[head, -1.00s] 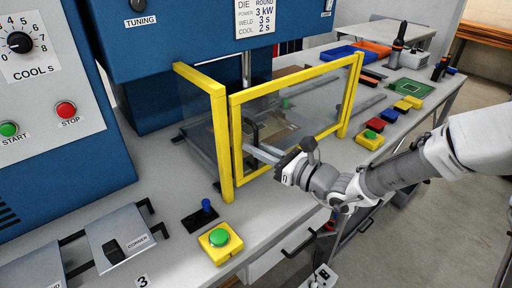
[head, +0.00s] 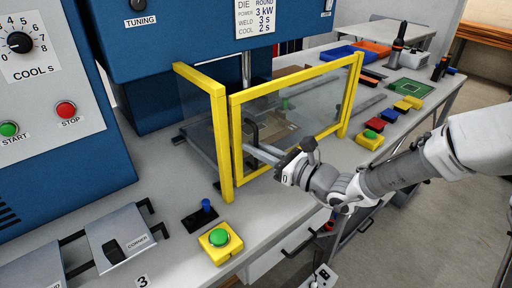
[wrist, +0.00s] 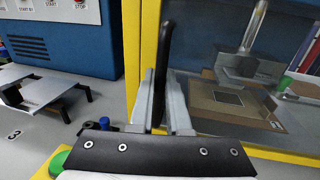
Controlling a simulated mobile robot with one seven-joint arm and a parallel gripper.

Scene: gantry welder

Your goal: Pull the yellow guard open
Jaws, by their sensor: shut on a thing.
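The yellow guard (head: 237,140) is a yellow frame with a clear panel at the front of the welder. Its left upright stands close beside a yellow post (head: 222,150), and I cannot tell whether there is a gap between them. A black upright handle (head: 254,130) is on the guard's left part. My gripper (head: 252,150) is shut on this handle from the front. In the wrist view the two grey fingers (wrist: 167,95) stand on either side of the black handle (wrist: 170,45), whose lower part is partly hidden between them.
Behind the panel, a brown workpiece (wrist: 225,103) lies under the welder's press rod (head: 246,68). A yellow box with a green button (head: 219,238) and a small blue-knobbed lever (head: 206,207) stand on the bench left of my gripper.

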